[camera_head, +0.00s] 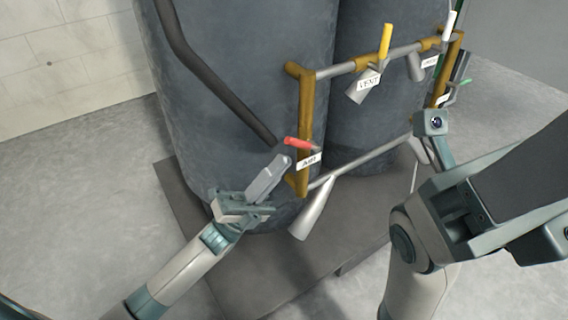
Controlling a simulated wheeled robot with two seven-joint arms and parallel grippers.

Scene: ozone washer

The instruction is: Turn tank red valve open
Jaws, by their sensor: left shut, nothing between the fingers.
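The red valve handle (298,143) sits on the brass and grey pipe frame in front of the dark tank (240,70). It is a short lever above a small white label (308,161). My left gripper (286,162) is shut and empty, with its fingertips just below and left of the red handle. I cannot tell whether they touch it. My right arm is at the right, but the fingers of its gripper cannot be made out clearly.
A yellow handle (385,40) with a VENT label (368,83), a white handle (450,25) and a green handle (459,83) are on the same frame. A grey spout (313,208) points down below the red valve. A dark platform (190,210) lies under the tanks.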

